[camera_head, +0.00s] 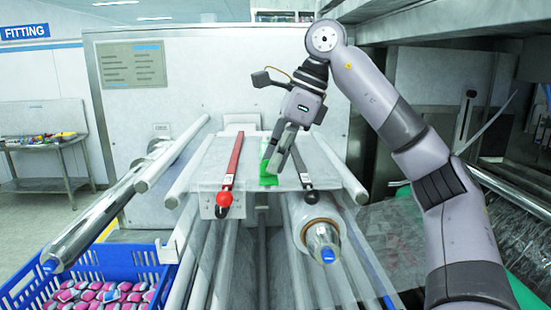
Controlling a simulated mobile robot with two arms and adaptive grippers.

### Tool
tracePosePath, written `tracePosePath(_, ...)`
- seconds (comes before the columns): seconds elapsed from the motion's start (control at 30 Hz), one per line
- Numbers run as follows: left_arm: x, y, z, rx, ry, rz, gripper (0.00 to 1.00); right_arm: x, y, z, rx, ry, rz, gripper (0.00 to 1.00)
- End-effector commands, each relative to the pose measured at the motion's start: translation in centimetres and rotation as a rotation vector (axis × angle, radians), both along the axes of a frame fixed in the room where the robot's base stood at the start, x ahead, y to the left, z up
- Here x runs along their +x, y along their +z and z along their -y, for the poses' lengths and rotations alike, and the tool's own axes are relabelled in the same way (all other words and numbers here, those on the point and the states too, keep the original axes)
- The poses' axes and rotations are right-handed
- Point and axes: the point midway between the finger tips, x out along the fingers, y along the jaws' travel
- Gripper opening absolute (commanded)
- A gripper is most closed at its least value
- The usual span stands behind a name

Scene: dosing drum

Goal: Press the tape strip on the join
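A green tape strip (268,180) shows on the pale splicing plate (250,182), between two clamp bars. My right gripper (272,168) points down at the strip from above, its fingertips at or just over it and partly covering it. The fingers look close together, but I cannot tell if they are shut or hold anything. The join itself is hidden or too fine to make out. The left clamp bar is red (231,165) with a red ball knob. The right one is dark (301,168) with a black knob. My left gripper is not in view.
A film roll (312,225) sits below the plate, and metal rollers (110,215) run on the left. A blue crate (95,262) of pink and white packs stands at the lower left. A steel table (45,145) is farther back. Machine frames crowd the right.

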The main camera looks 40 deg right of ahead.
Motion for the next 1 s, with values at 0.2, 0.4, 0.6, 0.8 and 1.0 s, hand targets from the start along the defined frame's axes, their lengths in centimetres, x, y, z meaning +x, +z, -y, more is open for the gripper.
tracePosePath(0.2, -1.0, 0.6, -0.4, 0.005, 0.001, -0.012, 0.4, 1.7, -0.4, 1.4, 0.002, -0.002, -0.002, 0.0)
tracePosePath(0.4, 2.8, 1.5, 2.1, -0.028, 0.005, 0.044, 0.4, 3.2, -0.8, 2.6, 0.002, -0.001, -0.001, 0.0)
tracePosePath(0.6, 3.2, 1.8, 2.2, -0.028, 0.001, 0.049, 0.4, 4.5, -1.8, 3.8, 0.001, -0.001, -0.003, 0.0)
tracePosePath(0.8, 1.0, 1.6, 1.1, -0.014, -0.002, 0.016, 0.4, 5.3, -3.2, 4.5, 0.001, -0.001, -0.003, 0.0)
tracePosePath(1.0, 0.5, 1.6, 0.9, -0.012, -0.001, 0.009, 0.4, 5.8, -3.8, 4.8, 0.001, -0.001, -0.001, 0.0)
